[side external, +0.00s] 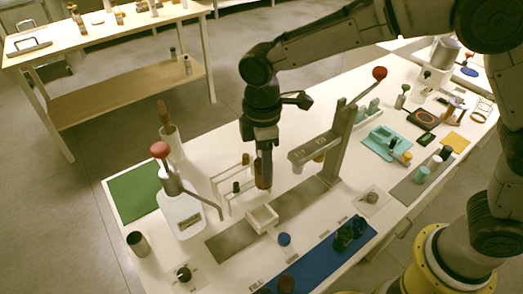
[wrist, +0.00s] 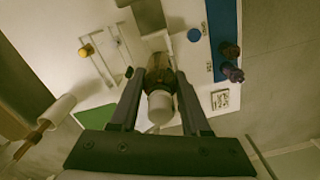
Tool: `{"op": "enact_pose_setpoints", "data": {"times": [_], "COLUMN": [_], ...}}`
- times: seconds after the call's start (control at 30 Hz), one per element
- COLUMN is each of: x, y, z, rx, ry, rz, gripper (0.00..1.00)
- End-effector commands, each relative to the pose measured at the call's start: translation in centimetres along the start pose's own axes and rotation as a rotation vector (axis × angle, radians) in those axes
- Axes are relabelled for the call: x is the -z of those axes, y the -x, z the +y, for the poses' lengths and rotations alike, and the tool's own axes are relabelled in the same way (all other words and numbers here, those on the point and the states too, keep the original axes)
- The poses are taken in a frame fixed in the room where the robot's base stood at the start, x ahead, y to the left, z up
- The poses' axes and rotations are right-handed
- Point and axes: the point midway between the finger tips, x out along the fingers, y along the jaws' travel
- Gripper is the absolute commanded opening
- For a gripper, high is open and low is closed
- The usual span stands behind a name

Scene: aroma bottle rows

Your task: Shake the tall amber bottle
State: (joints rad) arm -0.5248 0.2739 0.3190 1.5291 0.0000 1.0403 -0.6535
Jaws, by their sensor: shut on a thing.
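My gripper (side external: 263,152) points down over the middle of the white table and is shut on an amber bottle (side external: 263,178). The bottle is upright, and the fingers hide much of its upper part in the side view. In the wrist view the bottle's white cap (wrist: 160,107) faces the camera between the two fingers (wrist: 161,88), with brown glass beyond it. The bottle's base is close to the white rack; I cannot tell for sure how high it is above the table.
A white rack (side external: 217,187) stands just left of the bottle. A small white tray (side external: 262,217) is in front, and a grey press stand (side external: 340,140) rises close on the right. A pump jug (side external: 182,214) stands at left. A blue mat (side external: 318,262) with bottles lies in front.

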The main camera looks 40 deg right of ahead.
Motion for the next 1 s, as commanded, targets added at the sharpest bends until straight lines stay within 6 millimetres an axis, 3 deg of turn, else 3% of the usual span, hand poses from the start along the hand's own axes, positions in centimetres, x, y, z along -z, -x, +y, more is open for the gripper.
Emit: {"op": "enact_pose_setpoints", "data": {"times": [0.03,0.1,0.17,0.3,0.33,0.37,0.4,0.47,0.5,0.6,0.67,0.73,0.8,0.83,0.9,0.93,1.0], "x": [0.4,0.5,0.3,0.1,0.3,0.5,0.6,0.4,0.2,0.0,0.3,0.5,0.3,0.2,0.0,0.1,0.3], "y": [1.1,5.6,7.0,0.3,0.3,1.7,4.5,6.9,6.6,0.8,0.6,5.1,7.0,6.2,1.6,0.6,0.5], "z": [0.3,0.4,0.2,0.1,0.2,0.3,0.4,0.3,0.2,0.0,0.2,0.4,0.2,0.1,0.0,0.1,0.3], "rx": [-0.016,-0.025,-0.017,-0.006,-0.011,-0.019,-0.026,-0.021,-0.014,-0.003,-0.013,-0.025,-0.017,-0.011,-0.001,-0.004,-0.014], "ry": [0.000,0.000,0.000,0.000,0.000,0.000,0.000,0.000,0.000,0.000,0.000,0.000,0.000,0.000,0.000,0.000,0.000], "rz": [0.021,0.033,0.023,0.007,0.014,0.024,0.034,0.028,0.018,0.004,0.017,0.033,0.023,0.014,0.002,0.006,0.018], "gripper": [0.00,0.00,0.00,0.00,0.00,0.00,0.00,0.00,0.00,0.00,0.00,0.00,0.00,0.00,0.00,0.00,0.00]}}
